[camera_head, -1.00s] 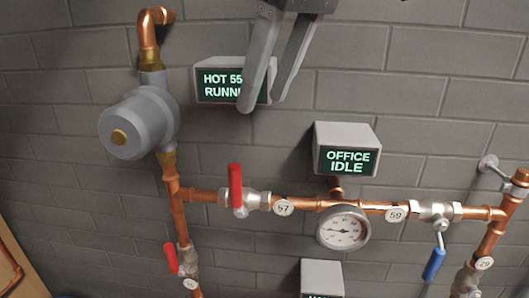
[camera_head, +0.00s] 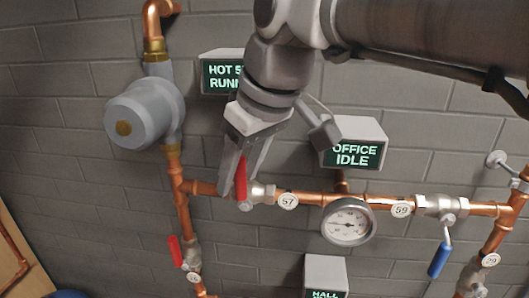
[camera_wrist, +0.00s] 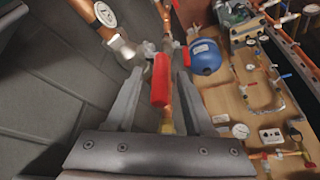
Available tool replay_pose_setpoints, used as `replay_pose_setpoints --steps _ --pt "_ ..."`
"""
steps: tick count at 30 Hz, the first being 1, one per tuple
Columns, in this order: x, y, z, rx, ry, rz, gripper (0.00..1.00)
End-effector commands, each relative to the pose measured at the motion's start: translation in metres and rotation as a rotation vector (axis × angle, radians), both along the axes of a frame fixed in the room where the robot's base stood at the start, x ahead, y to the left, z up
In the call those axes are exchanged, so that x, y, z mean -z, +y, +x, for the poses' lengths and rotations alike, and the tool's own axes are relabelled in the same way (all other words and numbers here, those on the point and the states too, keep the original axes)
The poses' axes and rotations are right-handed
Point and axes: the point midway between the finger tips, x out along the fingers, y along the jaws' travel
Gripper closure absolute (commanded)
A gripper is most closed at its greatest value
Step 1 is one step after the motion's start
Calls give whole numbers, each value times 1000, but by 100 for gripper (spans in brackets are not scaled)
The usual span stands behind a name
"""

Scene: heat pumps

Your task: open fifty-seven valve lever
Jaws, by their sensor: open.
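The red lever of valve 57 (camera_head: 241,178) stands upright on the horizontal copper pipe, left of the round tag 57 (camera_head: 288,201). My gripper (camera_head: 234,185) is open, and its fingers reach down around the lever in the head view. In the wrist view the red lever (camera_wrist: 161,80) shows between the two spread fingers of my gripper (camera_wrist: 156,92). I cannot tell whether either finger touches it. Part of the valve body (camera_head: 262,193) is hidden behind my gripper.
A grey pump (camera_head: 145,112) is at upper left. A gauge (camera_head: 348,222), tag 59 (camera_head: 401,210) and a blue lever (camera_head: 438,260) are to the right. Another red lever (camera_head: 175,250) is below. The OFFICE IDLE box (camera_head: 354,146) is close to my arm.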

Motion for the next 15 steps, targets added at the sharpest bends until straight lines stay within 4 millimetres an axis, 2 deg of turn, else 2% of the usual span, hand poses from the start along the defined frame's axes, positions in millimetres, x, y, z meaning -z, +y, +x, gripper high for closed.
replay_pose_setpoints --steps 7,15 --pt "1 0 0 0 0 0 47" --pt "0 0 0 0 0 0 95"
